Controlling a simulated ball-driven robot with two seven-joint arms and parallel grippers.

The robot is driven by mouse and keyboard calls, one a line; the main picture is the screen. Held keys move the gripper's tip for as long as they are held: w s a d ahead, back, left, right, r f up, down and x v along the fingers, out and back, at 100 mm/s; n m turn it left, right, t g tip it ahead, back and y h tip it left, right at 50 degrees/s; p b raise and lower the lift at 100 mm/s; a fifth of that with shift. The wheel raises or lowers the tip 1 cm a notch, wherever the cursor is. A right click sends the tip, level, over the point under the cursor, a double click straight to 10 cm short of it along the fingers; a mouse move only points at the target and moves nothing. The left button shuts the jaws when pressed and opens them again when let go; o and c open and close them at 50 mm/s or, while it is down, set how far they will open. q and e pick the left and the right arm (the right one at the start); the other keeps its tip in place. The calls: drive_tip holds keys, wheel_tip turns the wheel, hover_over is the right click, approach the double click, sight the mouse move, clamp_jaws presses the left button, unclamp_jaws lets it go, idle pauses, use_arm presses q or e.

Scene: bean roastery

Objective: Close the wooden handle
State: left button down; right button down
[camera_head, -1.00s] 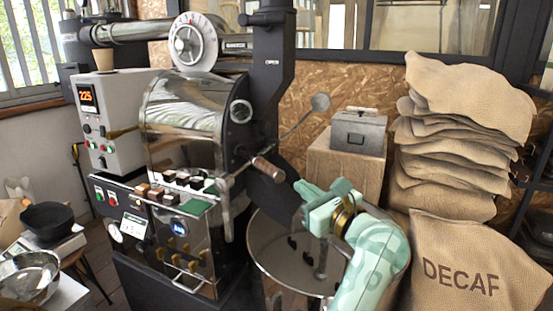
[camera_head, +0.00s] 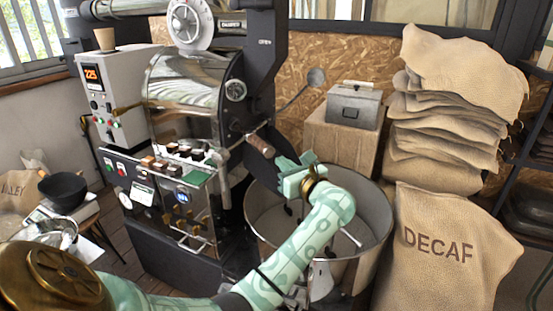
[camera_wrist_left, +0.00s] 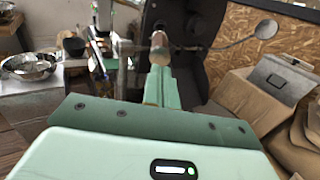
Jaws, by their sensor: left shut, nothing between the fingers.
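The wooden handle (camera_head: 259,145) is a short brown grip on the black front plate of the steel roaster drum, slanting down to the right. In the left wrist view the handle (camera_wrist_left: 160,52) is straight ahead of the fingers. My pale green left gripper (camera_head: 281,164) is shut and empty. Its fingertips are at the lower right end of the handle, very close to it; I cannot tell whether they touch. The fingers (camera_wrist_left: 158,78) hide part of the handle's surroundings in the wrist view. My right gripper is not in view.
The round steel cooling bin (camera_head: 376,215) lies below my forearm. A metal box (camera_head: 354,105) on a cardboard carton (camera_head: 340,142) stands behind. A thin lever with a round knob (camera_head: 316,77) rises near the handle. Burlap sacks (camera_head: 440,130) fill the right side.

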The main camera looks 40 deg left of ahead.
sight(270, 153)
use_arm(q)
drive_tip(key=x, duration=0.3)
drive_tip(key=shift+a, duration=0.3)
drive_tip(key=shift+w+a, duration=0.1)
drive_tip(key=shift+a, duration=0.25)
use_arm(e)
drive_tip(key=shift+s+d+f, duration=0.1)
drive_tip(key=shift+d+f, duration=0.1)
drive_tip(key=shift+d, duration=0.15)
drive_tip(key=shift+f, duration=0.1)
